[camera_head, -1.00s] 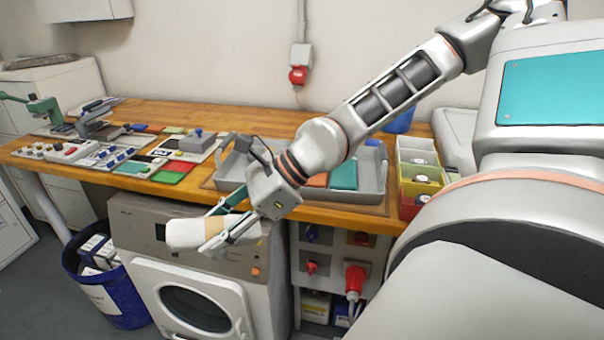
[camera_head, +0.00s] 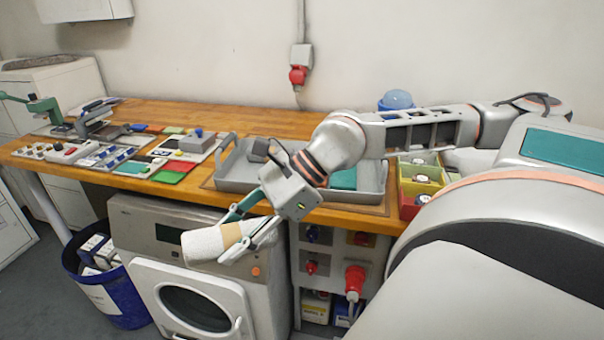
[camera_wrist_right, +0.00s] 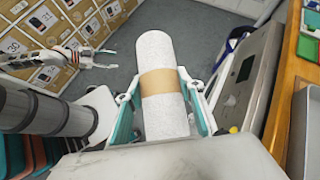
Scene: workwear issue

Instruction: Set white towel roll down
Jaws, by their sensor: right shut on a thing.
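The white towel roll (camera_head: 204,245) has a tan paper band around it. It hangs in the air in front of the wooden bench's front edge, over the front of the grey machine. My right gripper (camera_head: 230,238) is shut on the roll, with a finger on each side near the band. The right wrist view shows the roll (camera_wrist_right: 159,55) lengthwise between the fingers of the right gripper (camera_wrist_right: 163,105). My left gripper (camera_wrist_right: 92,60) shows at the left of the right wrist view, apart from the roll.
The wooden bench (camera_head: 260,122) holds a grey tray (camera_head: 236,186), partly hidden by my right arm, and coloured bins (camera_head: 420,188) at right. Boards with small parts fill its left side. The grey machine (camera_head: 150,240) and a blue bin (camera_head: 120,308) stand below. The bench's back strip is clear.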

